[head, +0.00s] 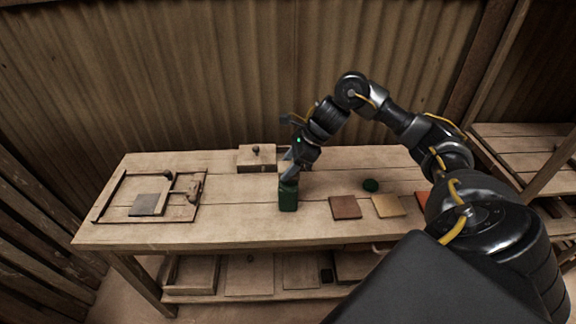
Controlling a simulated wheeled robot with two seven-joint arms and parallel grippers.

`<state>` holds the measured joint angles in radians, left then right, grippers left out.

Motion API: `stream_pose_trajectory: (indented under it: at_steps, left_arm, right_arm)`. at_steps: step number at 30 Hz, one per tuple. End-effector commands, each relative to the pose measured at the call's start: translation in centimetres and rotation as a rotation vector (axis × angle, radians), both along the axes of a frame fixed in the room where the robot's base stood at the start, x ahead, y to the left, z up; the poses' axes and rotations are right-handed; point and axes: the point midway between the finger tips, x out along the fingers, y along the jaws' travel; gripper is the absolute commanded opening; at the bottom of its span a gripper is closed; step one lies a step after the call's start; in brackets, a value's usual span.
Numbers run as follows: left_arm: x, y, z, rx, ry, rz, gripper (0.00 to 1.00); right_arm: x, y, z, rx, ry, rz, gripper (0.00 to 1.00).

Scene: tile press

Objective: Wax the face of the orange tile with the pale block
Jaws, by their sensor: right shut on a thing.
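My right gripper (288,176) reaches down over the middle of the bench and is shut on the top of a dark green block-like thing (288,197). The green thing looks upright at the bench top; I cannot tell if it touches the wood. An orange-red piece (422,199), perhaps the orange tile, shows at the right, mostly hidden behind my right arm. Left of it lie a flat tan-yellow tile (389,206) and a reddish-brown tile (345,207). I cannot make out a pale block for certain. My left gripper is out of view.
A wooden frame (97,208) with a grey tile (143,205) lies at the bench's left. A wooden box with a dark knob (257,158) stands at the back. A small dark green round thing (370,185) sits behind the tiles.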

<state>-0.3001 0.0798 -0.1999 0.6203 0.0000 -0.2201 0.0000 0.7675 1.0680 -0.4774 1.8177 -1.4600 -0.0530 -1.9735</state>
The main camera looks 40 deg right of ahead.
Motion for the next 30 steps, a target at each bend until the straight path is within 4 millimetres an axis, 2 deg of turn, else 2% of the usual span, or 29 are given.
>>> stream_pose_trajectory:
  at_steps: [30]
  left_arm:
    - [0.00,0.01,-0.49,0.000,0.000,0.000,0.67]
  right_arm:
    - [0.01,-0.01,-0.50,0.000,0.000,0.000,0.29]
